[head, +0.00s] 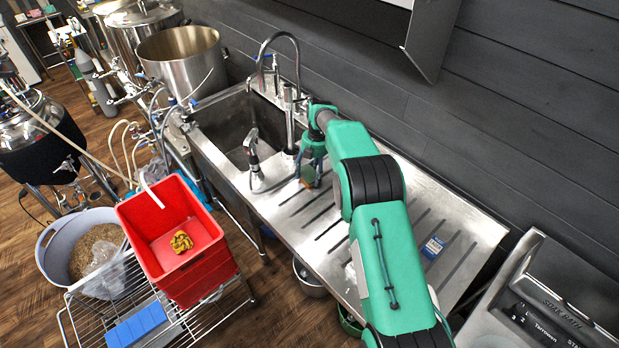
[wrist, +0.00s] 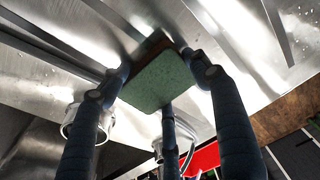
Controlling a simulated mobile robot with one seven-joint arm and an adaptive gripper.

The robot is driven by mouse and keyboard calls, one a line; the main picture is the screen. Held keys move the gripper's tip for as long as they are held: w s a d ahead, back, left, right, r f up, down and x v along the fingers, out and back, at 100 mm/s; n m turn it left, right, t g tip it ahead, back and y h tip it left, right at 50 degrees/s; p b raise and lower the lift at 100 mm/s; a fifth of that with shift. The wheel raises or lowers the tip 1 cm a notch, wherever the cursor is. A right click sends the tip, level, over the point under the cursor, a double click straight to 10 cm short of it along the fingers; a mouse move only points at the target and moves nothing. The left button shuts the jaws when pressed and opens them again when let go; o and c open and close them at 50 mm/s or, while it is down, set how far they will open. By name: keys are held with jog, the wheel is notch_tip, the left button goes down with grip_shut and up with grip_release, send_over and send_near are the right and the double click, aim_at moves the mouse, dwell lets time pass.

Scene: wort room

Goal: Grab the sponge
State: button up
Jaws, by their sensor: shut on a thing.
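The sponge (wrist: 160,82) has a pale green face and a brown edge in the wrist view. My gripper (wrist: 160,80) is shut on it, with dark fingers on its left and right sides and another finger below it. In the head view my gripper (head: 309,178) is low over the steel drainboard beside the sink, and a small brown bit of the sponge (head: 305,183) shows beneath it. I cannot tell whether the sponge touches the steel.
The grooved drainboard (head: 290,215) lies under my arm, with a blue and white box (head: 433,247) to the right. The tap (head: 290,100) and a spray handle (head: 253,160) stand close on the left. A red crate (head: 140,240) holding a yellow cloth (head: 181,242) is at lower left.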

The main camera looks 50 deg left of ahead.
aim_at(309, 175)
dwell(0.3)
jog(key=shift+r, duration=1.8)
jog(key=s+d, duration=0.3)
jog(key=d, duration=0.1)
jog(key=s+d+r, duration=0.1)
jog(key=s+d, duration=0.1)
jog(key=d, duration=0.3)
jog(key=s+d+p, duration=0.1)
jog(key=s+d, duration=0.2)
jog(key=d, duration=0.1)
jog(key=shift+s+d+r, duration=0.2)
jog(key=shift+s, duration=0.15)
